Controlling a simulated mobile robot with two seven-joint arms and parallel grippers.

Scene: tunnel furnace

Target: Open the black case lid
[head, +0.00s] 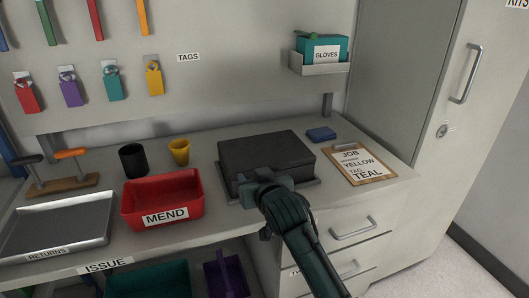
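The black case (264,150) sits on the grey counter, right of the middle, with its lid down. My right gripper (262,181) is at the case's front edge, reaching in from the bottom of the head view. It covers part of the case front. I cannot tell whether its fingers touch the lid or whether they are open or shut. My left gripper is not in view.
Left of the case are a red MEND bin (165,195), a black cup (133,160) and a yellow cup (180,151). Right are a clipboard (366,178) and a small blue item (321,134). A gloves shelf (319,68) hangs on the panel above.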

